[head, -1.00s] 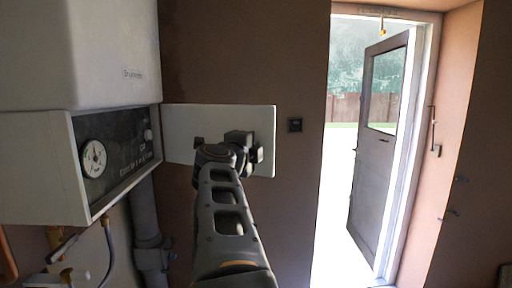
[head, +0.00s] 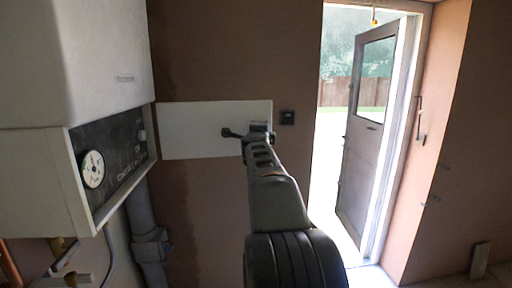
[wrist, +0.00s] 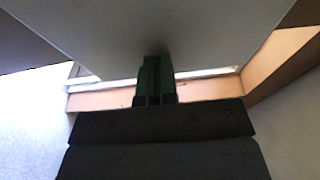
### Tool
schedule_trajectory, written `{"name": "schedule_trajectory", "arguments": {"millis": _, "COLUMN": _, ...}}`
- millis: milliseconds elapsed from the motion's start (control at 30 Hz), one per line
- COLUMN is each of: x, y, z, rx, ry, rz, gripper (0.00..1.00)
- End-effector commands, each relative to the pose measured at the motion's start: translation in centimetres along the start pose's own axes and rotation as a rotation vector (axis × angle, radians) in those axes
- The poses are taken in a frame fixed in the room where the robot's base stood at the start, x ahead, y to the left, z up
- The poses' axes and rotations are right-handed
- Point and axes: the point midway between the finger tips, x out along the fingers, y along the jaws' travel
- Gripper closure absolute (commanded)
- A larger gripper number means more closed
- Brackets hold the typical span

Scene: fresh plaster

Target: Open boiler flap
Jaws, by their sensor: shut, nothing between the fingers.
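The boiler (head: 75,50) hangs at the left in the head view. Its dark control panel with a round gauge (head: 93,169) is uncovered. A flat white panel (head: 195,128), which looks like the flap, extends rightward from the boiler's right front edge. My gripper (head: 232,132) is in front of the flap's right part; the arm hides its lower right corner. In the wrist view, my gripper's green fingers (wrist: 154,72) are together and empty, overlapping a broad pale surface (wrist: 110,30), likely the flap. I cannot tell whether they touch it.
A grey pipe (head: 143,215) runs down below the boiler. A small dark wall fitting (head: 287,117) is right of the flap. A doorway with an open grey door (head: 365,150) stands at the right, beside bare brown wall.

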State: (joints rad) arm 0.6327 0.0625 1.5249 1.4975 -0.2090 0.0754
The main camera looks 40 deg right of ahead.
Motion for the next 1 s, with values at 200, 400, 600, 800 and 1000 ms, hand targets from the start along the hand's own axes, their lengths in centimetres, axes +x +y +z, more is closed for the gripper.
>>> {"name": "schedule_trajectory", "arguments": {"millis": 200, "x": 0.1, "y": 0.0, "z": 0.1, "rx": 0.000, "ry": -0.008, "rz": -0.001, "gripper": 1.00}}
{"name": "schedule_trajectory", "arguments": {"millis": 400, "x": 0.1, "y": 0.0, "z": 0.0, "rx": 0.000, "ry": -0.005, "rz": -0.001, "gripper": 1.00}}
{"name": "schedule_trajectory", "arguments": {"millis": 600, "x": -0.7, "y": -0.1, "z": 0.0, "rx": 0.000, "ry": -0.005, "rz": -0.003, "gripper": 1.00}}
{"name": "schedule_trajectory", "arguments": {"millis": 800, "x": -3.5, "y": -0.1, "z": -0.7, "rx": 0.000, "ry": -0.001, "rz": -0.003, "gripper": 1.00}}
{"name": "schedule_trajectory", "arguments": {"millis": 1000, "x": -7.6, "y": -0.2, "z": -1.6, "rx": 0.001, "ry": -0.005, "rz": -0.004, "gripper": 1.00}}
